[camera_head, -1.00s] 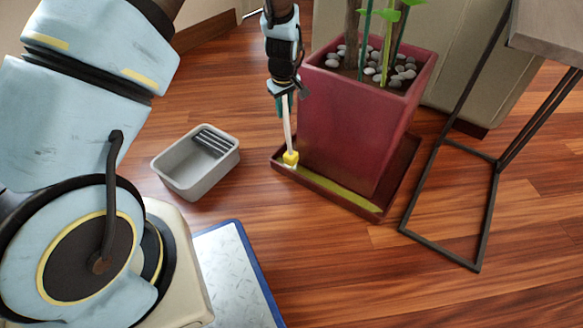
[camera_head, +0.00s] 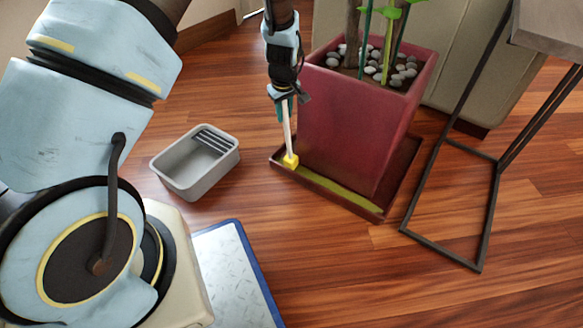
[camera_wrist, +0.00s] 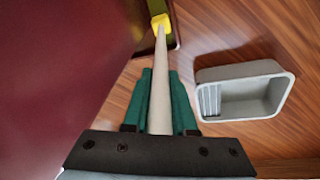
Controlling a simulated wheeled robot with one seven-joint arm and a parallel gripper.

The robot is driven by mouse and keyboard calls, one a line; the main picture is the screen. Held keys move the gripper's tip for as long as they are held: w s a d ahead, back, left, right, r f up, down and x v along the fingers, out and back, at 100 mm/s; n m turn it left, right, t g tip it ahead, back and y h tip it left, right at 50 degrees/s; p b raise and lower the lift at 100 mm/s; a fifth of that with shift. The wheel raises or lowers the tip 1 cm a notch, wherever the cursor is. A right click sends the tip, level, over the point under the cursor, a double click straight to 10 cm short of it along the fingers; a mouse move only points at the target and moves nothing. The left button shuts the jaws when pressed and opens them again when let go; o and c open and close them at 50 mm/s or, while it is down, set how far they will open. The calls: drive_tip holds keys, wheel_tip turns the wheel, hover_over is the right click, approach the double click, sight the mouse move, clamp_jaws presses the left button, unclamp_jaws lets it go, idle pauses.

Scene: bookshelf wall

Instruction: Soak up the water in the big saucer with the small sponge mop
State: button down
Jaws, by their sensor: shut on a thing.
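My gripper (camera_head: 285,104) is shut on the white handle of the small sponge mop (camera_head: 287,132) and points it down. The mop's yellow sponge head (camera_head: 290,160) is at the left corner of the big saucer (camera_head: 345,199); I cannot tell whether it presses on the saucer's floor. The saucer is dark red, under a large square red planter (camera_head: 352,125). A yellow-green strip of water (camera_head: 340,187) shows along its front channel. In the wrist view the mop handle (camera_wrist: 160,90) runs between my green fingers (camera_wrist: 160,100) to the yellow head (camera_wrist: 160,22).
A grey bucket (camera_head: 180,180) with a ribbed wringer stands on the wood floor left of the saucer. A black-framed side table (camera_head: 490,200) stands close on the right. A blue-edged metal plate (camera_head: 235,265) lies in front. Floor between bucket and saucer is clear.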

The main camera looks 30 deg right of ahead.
drive_tip(key=shift+f, duration=0.4)
drive_tip(key=shift+r, duration=0.15)
idle(0.7)
drive_tip(key=shift+p, duration=0.75)
idle(1.2)
drive_tip(key=p+v, duration=0.3)
drive_tip(key=w+p+v, duration=0.1)
drive_tip(key=p+v, duration=0.2)
drive_tip(key=v, duration=0.1)
drive_tip(key=w+d+p+v, duration=0.1)
drive_tip(key=p+v, duration=0.2)
drive_tip(key=shift+r, duration=0.65)
drive_tip(key=shift+f, duration=0.1)
